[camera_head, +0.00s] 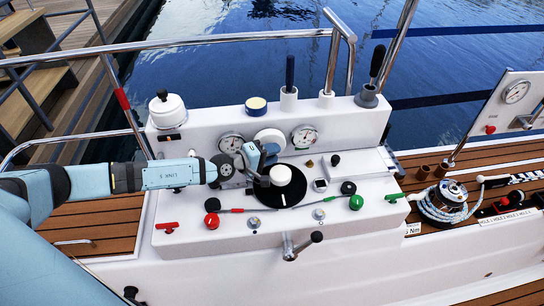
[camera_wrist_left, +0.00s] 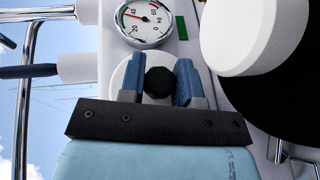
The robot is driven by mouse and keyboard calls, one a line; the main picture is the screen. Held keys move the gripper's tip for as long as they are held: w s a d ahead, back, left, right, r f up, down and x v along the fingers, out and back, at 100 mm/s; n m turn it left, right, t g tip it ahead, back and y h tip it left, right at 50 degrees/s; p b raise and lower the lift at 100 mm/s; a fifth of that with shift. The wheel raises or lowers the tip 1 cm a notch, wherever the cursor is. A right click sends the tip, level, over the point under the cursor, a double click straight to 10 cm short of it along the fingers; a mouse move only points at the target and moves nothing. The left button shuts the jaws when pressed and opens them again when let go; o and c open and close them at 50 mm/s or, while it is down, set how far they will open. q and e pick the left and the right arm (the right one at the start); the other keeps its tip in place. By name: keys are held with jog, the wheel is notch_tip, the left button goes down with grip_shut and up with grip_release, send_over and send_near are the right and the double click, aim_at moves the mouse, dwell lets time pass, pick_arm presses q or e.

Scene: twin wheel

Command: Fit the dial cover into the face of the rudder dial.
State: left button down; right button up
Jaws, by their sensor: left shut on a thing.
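The white round disc with a black knob (camera_head: 270,136), apparently the dial cover, is at the upper face of the white console, between two gauges. It also shows in the left wrist view as a white disc (camera_wrist_left: 124,76) behind the fingers. My left gripper (camera_head: 260,152) is shut on its black knob, which shows between the blue fingers (camera_wrist_left: 160,82) in the wrist view. The disc hides what is behind it, so I cannot see the rudder dial's face or tell whether the disc is seated or just in front. My right gripper is not in view.
A gauge (camera_head: 305,137) is right of the disc, another (camera_head: 231,142) left. A black round plate (camera_head: 296,190) with a large white knob (camera_head: 281,175) lies close below my gripper. Upright levers (camera_head: 290,75) stand behind. Red (camera_head: 211,221) and green (camera_head: 356,202) knobs are in front.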

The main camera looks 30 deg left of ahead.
pick_arm(q)
jog(key=shift+w+a, duration=0.15)
jog(key=shift+w, duration=0.05)
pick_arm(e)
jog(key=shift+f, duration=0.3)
pick_arm(q)
jog(key=shift+w+a+b, duration=0.15)
jog(key=shift+w+b, duration=0.05)
jog(key=shift+b, duration=0.3)
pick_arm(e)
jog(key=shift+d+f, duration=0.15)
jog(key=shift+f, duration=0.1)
pick_arm(q)
jog(key=shift+w+a, duration=0.15)
jog(key=c, duration=0.8)
grip_release()
jog(key=shift+o, duration=0.2)
jog(key=shift+v, duration=1.25)
jog(key=v, duration=1.1)
jog(key=shift+b, duration=0.4)
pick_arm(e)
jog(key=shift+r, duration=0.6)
